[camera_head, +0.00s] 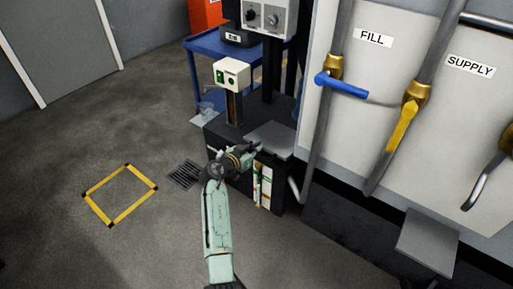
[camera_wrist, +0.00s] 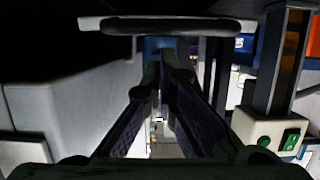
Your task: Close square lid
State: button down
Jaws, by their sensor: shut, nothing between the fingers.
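A grey square plate, which looks like the square lid (camera_head: 271,137), sits at the top of the low black housing (camera_head: 222,143) in the head view. I cannot tell whether it lies fully flat or is slightly raised. My gripper (camera_head: 257,148) is at the plate's near left edge, with its fingers together and nothing between them. I cannot tell whether it touches the plate. In the wrist view the fingers (camera_wrist: 165,62) point away from the camera, and a pale bar with a dark underside crosses above their tips; it may be the lid's edge.
A white box with green buttons (camera_head: 232,73) stands on a post behind the plate. A blue cart (camera_head: 205,45) is further back. Pipes with a blue handle (camera_head: 342,86) and a yellow handle (camera_head: 404,125) are at right. The floor at left is clear around a yellow-marked square (camera_head: 92,209).

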jog(key=shift+f, duration=0.1)
notch_tip(320, 180, down, 8)
jog(key=s+a+t+h+b, duration=0.1)
jog(key=b, duration=1.2)
jog(key=shift+s+b, duration=0.3)
jog(key=shift+b, duration=0.1)
